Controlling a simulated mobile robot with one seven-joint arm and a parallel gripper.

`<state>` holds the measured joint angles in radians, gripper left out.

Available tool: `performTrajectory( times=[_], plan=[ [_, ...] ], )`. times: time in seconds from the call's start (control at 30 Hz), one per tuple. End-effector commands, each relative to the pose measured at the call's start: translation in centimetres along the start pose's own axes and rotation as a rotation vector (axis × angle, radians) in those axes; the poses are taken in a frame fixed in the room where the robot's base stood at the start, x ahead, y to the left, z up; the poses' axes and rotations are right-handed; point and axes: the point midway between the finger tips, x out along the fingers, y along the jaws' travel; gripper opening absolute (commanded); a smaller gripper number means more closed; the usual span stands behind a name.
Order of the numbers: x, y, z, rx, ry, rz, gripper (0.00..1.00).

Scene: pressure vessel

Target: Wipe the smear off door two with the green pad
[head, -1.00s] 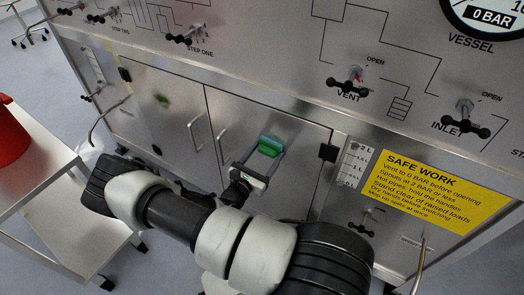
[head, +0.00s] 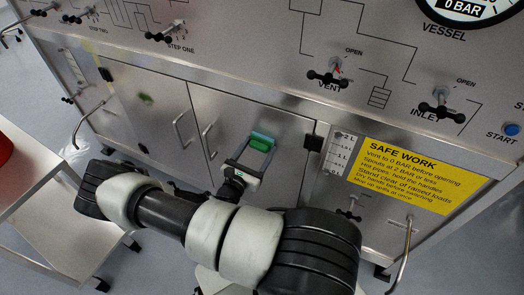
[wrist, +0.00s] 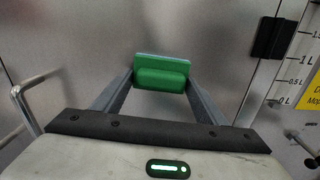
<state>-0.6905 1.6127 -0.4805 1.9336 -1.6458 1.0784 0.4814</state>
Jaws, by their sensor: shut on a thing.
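My gripper (head: 250,155) is shut on the green pad (head: 262,142), which sits between the fingertips in front of the right-hand cabinet door (head: 285,125). In the wrist view the pad (wrist: 162,73) has a green grip block and a paler top edge. It faces the bare metal door; I cannot tell whether it touches. A small dark green smear (head: 146,98) is on the left-hand door (head: 125,85), to the left of my gripper. No door number is readable.
Door handles (head: 182,130) (head: 209,140) stand out between the two doors. A black hinge (head: 312,141) and a yellow safety sign (head: 410,175) are to the right. Valve knobs line the panel above. A metal trolley (head: 30,150) with a red container (head: 4,150) stands at left.

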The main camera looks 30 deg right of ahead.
Motion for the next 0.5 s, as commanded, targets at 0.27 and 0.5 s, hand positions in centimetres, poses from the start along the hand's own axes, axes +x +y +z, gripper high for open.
performTrajectory(
  times=[0.27, 0.5],
  plan=[
    [0.1, 2.1, 0.0, 0.003, -0.004, 0.002, 0.30],
    [0.0, 3.2, -0.2, 0.004, -0.004, 0.003, 0.30]
  ],
)
